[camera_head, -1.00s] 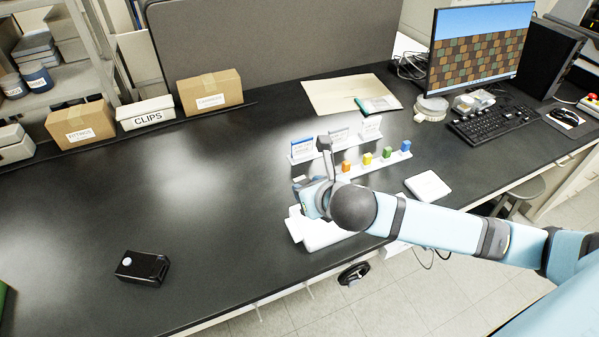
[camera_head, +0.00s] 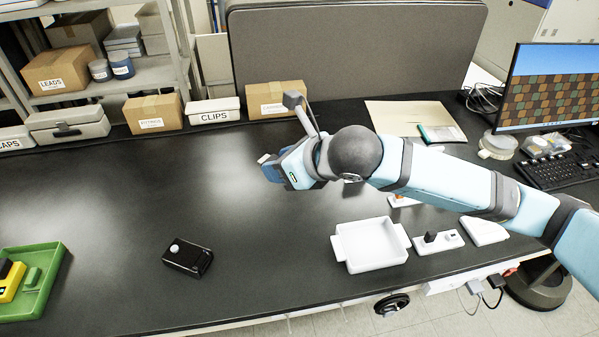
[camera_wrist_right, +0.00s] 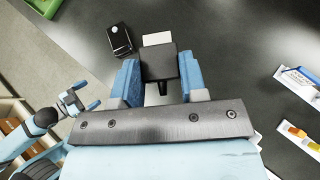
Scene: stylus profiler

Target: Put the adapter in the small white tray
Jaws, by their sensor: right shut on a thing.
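My right gripper (camera_head: 273,168) is above the open middle of the bench, left of and beyond the small white tray. In the right wrist view its blue fingers (camera_wrist_right: 160,80) are shut on a dark block with a white end, which I take to be the adapter (camera_wrist_right: 160,63). Only a small white bit of it shows at the fingertips in the head view (camera_head: 263,158). The small white tray (camera_head: 340,246) has two side handles, stands near the front edge and looks empty. My left gripper (camera_wrist_right: 82,99) shows in the wrist view, open and empty.
A black box with a white knob (camera_head: 188,257) lies front left. A green tray (camera_head: 50,290) with a yellow item is at far left. A white strip with a black plug (camera_head: 438,241) stands right of the white tray. Cartons and a CLIPS box (camera_head: 213,112) line the back.

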